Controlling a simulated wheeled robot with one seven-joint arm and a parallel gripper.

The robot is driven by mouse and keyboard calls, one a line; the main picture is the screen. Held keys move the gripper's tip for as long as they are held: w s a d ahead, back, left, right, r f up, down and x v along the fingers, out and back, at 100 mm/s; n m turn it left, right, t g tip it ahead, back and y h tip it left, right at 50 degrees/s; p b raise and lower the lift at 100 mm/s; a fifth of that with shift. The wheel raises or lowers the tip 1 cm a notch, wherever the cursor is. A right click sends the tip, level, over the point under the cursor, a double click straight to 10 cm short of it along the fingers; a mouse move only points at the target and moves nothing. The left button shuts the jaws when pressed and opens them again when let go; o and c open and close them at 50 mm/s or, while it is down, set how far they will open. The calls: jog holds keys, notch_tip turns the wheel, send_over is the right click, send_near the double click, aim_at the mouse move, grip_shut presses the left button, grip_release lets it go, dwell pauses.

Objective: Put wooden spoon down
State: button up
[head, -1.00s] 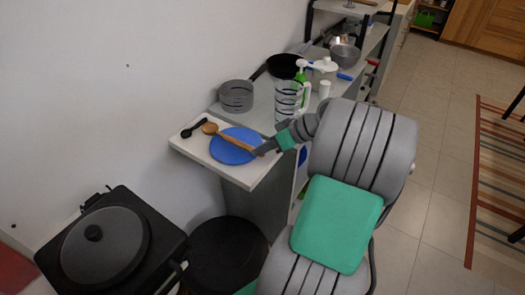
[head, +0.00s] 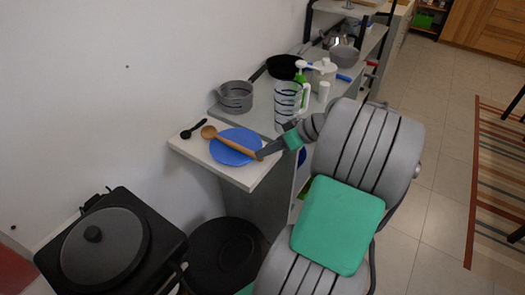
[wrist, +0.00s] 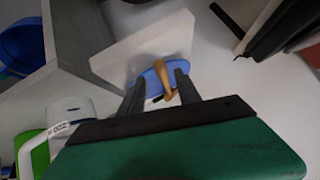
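The wooden spoon (head: 230,143) lies across the blue plate (head: 232,157), its round head past the plate's upper left rim and its handle end toward my gripper (head: 262,154). In the wrist view the two dark fingers of my gripper (wrist: 160,88) stand apart, with the spoon's handle (wrist: 162,76) between them and a gap on each side. The blue plate (wrist: 152,85) shows behind the handle. The spoon's head is not clear in the wrist view.
The plate sits on a small white shelf (head: 245,180) beside the wall. A black spoon (head: 194,129) lies at its left. A grey pot (head: 236,97), a striped glass jug (head: 287,103) and a black pan (head: 286,66) stand on the counter behind. A lidded black cooker (head: 105,240) is lower left.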

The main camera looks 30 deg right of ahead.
jog(key=v, duration=0.9)
jog(key=w+a+f+m+g+h, duration=0.1)
jog(key=w+a+g, duration=0.15)
jog(key=a, duration=0.55)
jog(key=w+a+f+g+h, duration=0.1)
jog(key=w+a+f, duration=0.15)
jog(key=a, duration=0.65)
jog(key=s+a+f+m+g+h, duration=0.1)
jog(key=s+a+f+h, duration=0.1)
jog(key=s+a+h, duration=0.2)
jog(key=s+a+p, duration=0.1)
jog(key=s+a, duration=0.2)
jog(key=s, duration=0.1)
jog(key=shift+s+a+f+m, duration=0.2)
jog(key=shift+s+f+m, duration=0.1)
jog(key=shift+s+m, duration=0.1)
